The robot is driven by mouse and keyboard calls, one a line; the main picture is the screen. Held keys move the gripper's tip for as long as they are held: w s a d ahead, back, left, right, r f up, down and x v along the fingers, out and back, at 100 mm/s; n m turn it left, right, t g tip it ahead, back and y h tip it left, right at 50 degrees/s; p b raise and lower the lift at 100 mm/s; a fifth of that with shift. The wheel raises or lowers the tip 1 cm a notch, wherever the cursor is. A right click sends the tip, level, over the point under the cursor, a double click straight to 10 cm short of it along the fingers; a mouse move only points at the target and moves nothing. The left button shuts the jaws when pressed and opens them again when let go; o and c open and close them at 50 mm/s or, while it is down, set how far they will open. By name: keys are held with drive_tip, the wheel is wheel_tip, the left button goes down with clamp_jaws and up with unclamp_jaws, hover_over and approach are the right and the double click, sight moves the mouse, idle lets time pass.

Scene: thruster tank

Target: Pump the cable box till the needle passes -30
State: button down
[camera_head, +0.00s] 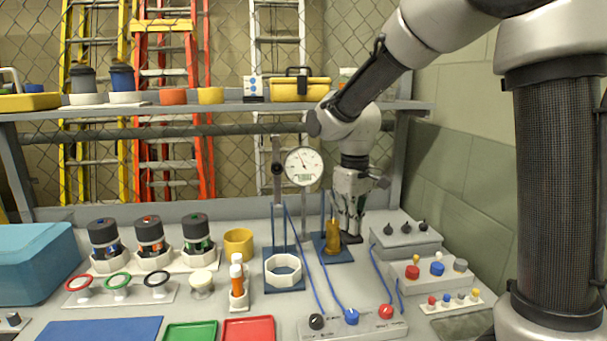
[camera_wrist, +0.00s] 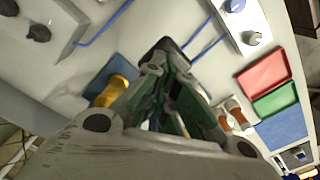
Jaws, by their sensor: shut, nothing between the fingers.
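A round white dial gauge (camera_head: 304,166) stands on a post at the back of the bench; its needle points up and slightly left, and its figures are too small to read. A gold cylinder (camera_head: 333,238) stands on a blue plate (camera_head: 319,251) right of the post; it also shows in the wrist view (camera_wrist: 116,92). My gripper (camera_head: 351,230) points down just right of the cylinder, shut and empty. In the wrist view its fingers (camera_wrist: 165,65) hide part of the bench. Whether it touches the cylinder I cannot tell. Which thing is the cable box is unclear.
A grey box with black, blue and red knobs (camera_head: 352,322) sits in front, with blue cables rising from it. Grey boxes with knobs (camera_head: 405,238) stand to the right. A white ring (camera_head: 283,268) and an orange-white bottle (camera_head: 238,285) stand left. A shelf (camera_head: 230,107) crosses behind.

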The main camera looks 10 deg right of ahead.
drive_tip(key=shift+f, duration=1.55)
wheel_tip(320, 180, up, 13)
drive_tip(key=s+d+f+m+t, duration=0.1)
drive_tip(key=s+d+m+t, duration=0.1)
drive_tip(key=s+d, duration=0.5)
drive_tip(key=s+d+f+m+t, duration=0.1)
drive_tip(key=s+d+m, duration=0.3)
drive_tip(key=s+d, duration=0.4)
drive_tip(key=s+t, duration=0.1)
drive_tip(key=s, duration=0.5)
